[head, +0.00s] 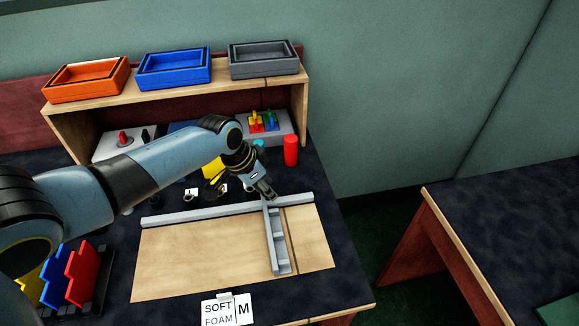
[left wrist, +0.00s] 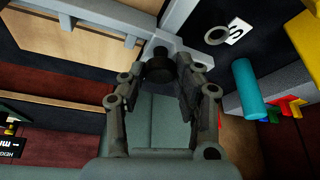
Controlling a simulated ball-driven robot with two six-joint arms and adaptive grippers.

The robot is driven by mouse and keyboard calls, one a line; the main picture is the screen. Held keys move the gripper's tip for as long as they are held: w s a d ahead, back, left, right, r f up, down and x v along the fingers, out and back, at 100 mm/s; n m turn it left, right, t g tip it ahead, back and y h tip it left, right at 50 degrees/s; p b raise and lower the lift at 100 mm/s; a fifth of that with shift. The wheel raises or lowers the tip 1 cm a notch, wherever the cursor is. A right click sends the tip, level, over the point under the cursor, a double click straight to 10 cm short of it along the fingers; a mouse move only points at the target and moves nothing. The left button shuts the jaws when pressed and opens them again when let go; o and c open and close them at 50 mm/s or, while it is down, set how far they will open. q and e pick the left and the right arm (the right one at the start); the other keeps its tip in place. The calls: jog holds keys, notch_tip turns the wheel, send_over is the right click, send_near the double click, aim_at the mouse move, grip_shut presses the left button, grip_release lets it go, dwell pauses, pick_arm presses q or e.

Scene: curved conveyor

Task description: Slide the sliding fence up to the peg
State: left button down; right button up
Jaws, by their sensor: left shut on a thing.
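The grey sliding fence (head: 278,240) lies across the wooden board (head: 190,255), running from the back rail (head: 180,216) towards the front. It also shows in the left wrist view (left wrist: 131,22). My left gripper (head: 265,192) is at the fence's far end, by the rail. In the left wrist view its fingers (left wrist: 160,78) are closed around a dark round knob (left wrist: 157,64) at the fence's end. A thin dark line (head: 291,238) runs on the board just right of the fence. I cannot make out the peg. My right gripper is not in view.
A red cylinder (head: 291,150) stands behind the board's right end. A shelf carries orange (head: 87,80), blue (head: 173,68) and grey (head: 264,60) trays. A "SOFT FOAM M" card (head: 226,310) lies in front. Coloured pieces (head: 82,275) stand in a rack at left.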

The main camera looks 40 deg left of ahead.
pick_arm(q)
jog(key=s+a+p, duration=0.1)
jog(key=s+a, duration=0.5)
jog(key=s, duration=0.1)
jog(key=shift+s+a+p, duration=0.15)
jog(key=shift+a+p, duration=0.05)
jog(key=shift+p, duration=0.15)
jog(key=c, duration=1)
grip_release()
jog(key=shift+o, duration=0.2)
jog(key=shift+r, duration=0.1)
jog(key=v, duration=1.2)
